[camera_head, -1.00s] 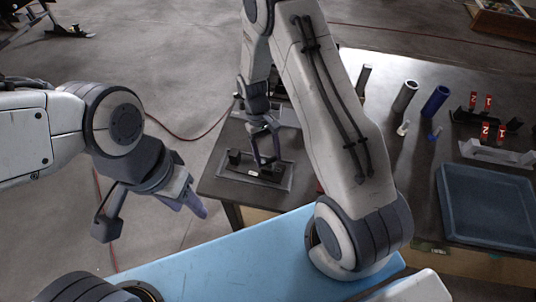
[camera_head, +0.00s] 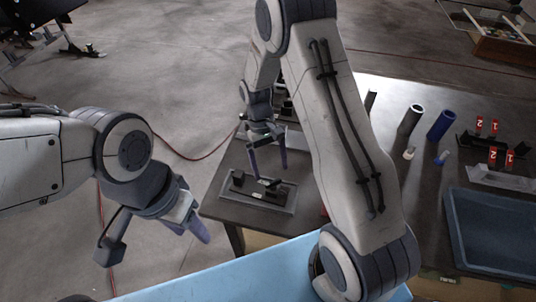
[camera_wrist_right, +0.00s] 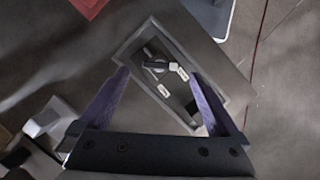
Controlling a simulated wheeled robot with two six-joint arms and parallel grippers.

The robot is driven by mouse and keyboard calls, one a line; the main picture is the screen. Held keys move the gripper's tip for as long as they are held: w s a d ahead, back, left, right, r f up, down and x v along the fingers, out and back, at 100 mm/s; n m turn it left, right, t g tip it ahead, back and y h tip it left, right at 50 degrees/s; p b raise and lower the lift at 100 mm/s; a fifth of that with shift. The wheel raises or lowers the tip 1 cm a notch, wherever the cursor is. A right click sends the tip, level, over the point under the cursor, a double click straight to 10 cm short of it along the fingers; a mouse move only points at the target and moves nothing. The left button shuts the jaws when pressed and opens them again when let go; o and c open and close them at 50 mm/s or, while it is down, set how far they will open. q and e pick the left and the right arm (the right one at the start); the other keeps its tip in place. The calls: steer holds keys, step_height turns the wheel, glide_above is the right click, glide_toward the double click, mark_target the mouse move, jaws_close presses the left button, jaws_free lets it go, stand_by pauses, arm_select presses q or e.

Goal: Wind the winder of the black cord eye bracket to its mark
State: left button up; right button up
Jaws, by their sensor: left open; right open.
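The black cord eye bracket (camera_head: 262,187) sits in a shallow grey tray (camera_head: 283,208) at the near left corner of the dark table. In the right wrist view the black bracket (camera_wrist_right: 182,92) carries a dark round part and small white pieces; I cannot make out the winder's mark. My right gripper (camera_head: 269,165) is open above the bracket, fingers pointing down. In the right wrist view its two purple fingers (camera_wrist_right: 158,75) appear on either side of the tray, with nothing between the tips. My left gripper (camera_head: 193,225) is open and empty, off the table at left.
A grey tube (camera_head: 411,120), a blue tube (camera_head: 441,125) and brackets with red number tags (camera_head: 492,157) stand at right on the table. A blue tray (camera_head: 497,232) lies at the near right. Another fixture (camera_head: 292,140) is behind my right gripper. A light blue surface (camera_head: 225,282) is in front.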

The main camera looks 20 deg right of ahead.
steer(key=b+v, duration=0.1)
steer(key=v, duration=0.5)
steer(key=shift+w+r, duration=0.1)
